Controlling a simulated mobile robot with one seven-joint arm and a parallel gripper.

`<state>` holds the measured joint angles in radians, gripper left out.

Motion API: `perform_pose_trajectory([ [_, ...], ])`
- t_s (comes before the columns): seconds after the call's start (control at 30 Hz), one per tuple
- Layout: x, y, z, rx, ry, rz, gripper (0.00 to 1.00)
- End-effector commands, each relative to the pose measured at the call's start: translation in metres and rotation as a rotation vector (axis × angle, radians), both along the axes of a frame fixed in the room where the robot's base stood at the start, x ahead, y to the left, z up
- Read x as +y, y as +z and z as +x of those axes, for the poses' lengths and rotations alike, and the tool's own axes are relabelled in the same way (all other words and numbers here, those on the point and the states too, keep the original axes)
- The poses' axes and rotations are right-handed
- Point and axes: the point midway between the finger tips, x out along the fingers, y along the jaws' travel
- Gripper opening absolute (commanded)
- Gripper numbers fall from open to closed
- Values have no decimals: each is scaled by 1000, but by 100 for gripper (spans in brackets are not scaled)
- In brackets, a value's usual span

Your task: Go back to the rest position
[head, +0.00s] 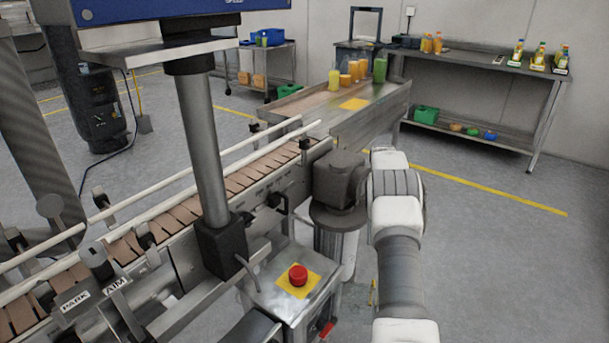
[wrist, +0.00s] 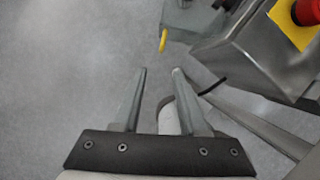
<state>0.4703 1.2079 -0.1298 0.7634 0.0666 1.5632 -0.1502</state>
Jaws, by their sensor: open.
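My gripper (wrist: 158,72) shows in the wrist view with its two fingers apart and nothing between them. It points down over the grey floor, beside a metal cabinet (wrist: 245,75). In the head view my white and grey arm reaches forward at the lower right, and the gripper itself cannot be made out there.
A red emergency button (head: 298,275) sits on a yellow plate atop the metal box, close left of my arm. The slatted conveyor (head: 190,205) runs along the left. A bench with bottles (head: 380,68) stands ahead. The floor at right (head: 500,260) is clear.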

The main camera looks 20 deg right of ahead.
Motion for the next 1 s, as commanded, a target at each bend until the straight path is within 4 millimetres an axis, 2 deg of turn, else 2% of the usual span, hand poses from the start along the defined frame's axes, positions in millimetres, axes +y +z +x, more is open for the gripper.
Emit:
perform_pose_trajectory([
  [0.13,2,5,1,-5,2,-2,42],
  [0.23,8,22,5,-25,9,-10,42],
  [0.4,31,78,10,-96,32,-38,42],
  [0.63,76,154,3,-205,71,-74,42],
  [0.8,111,203,-15,-287,104,-95,42],
  [1.0,154,250,-46,-383,146,-116,42],
])
